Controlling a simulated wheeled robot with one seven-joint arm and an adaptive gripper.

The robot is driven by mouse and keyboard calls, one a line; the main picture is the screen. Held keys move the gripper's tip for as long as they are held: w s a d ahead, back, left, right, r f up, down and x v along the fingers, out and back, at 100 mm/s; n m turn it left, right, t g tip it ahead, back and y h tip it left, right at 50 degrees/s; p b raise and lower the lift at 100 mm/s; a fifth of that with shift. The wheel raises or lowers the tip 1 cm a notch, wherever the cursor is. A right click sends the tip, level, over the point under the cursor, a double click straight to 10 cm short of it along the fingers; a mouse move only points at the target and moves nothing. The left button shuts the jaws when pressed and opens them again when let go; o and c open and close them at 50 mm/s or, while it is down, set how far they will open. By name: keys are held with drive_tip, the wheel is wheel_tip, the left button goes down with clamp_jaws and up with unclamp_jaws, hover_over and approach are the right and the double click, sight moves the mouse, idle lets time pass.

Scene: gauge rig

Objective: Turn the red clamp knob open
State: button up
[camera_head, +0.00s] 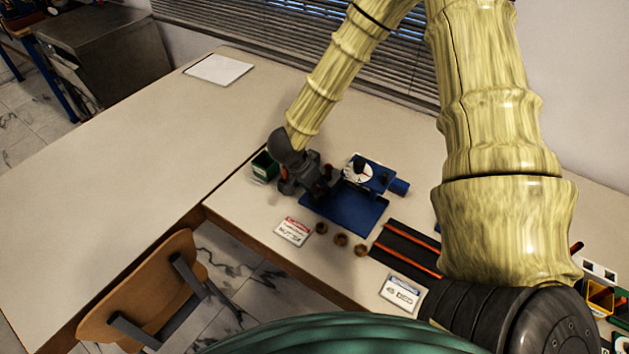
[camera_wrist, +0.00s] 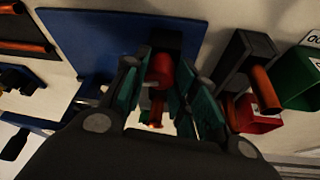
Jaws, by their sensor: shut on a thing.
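In the wrist view the red clamp knob (camera_wrist: 160,70) sits between the fingers of my gripper (camera_wrist: 162,88), in front of a dark block at the edge of the blue base plate. The fingers with their green pads are closed in on the knob from both sides. The knob's far side is partly hidden. In the head view my gripper (camera_head: 312,188) is at the left end of the blue gauge rig (camera_head: 345,208) and hides the knob. A white dial gauge (camera_head: 358,170) stands on the rig to the right of my gripper.
A green bin (camera_head: 264,166) stands left of my gripper. In front lie a red-and-white card (camera_head: 293,231) and several brown rings (camera_head: 341,239). A dark tray with orange rails (camera_head: 408,250) lies to the right. The table's left part is mostly clear.

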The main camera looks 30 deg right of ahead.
drive_tip(key=n+p, duration=0.1)
drive_tip(key=n, duration=0.1)
drive_tip(key=n+t+p, duration=0.1)
drive_tip(key=shift+s+r+n+t, duration=0.1)
drive_tip(key=shift+r+n+t, duration=0.05)
drive_tip(key=shift+n+t, duration=0.2)
drive_tip(key=n+t+y+p, duration=0.1)
drive_tip(key=n, duration=0.2)
drive_tip(key=shift+d+n, duration=0.1)
drive_tip(key=shift+n, duration=0.25)
drive_tip(key=n, duration=0.2)
drive_tip(key=n+t+y, duration=0.1)
drive_tip(key=n, duration=0.1)
drive_tip(key=shift+s+d+f, duration=0.1)
drive_tip(key=shift+f, duration=0.1)
drive_tip(key=shift+d+n+t+y+b, duration=0.2)
drive_tip(key=shift+n+y+b, duration=0.5)
drive_tip(key=shift+n, duration=1.2)
drive_tip(key=shift+a+r, duration=0.1)
drive_tip(key=o, duration=1)
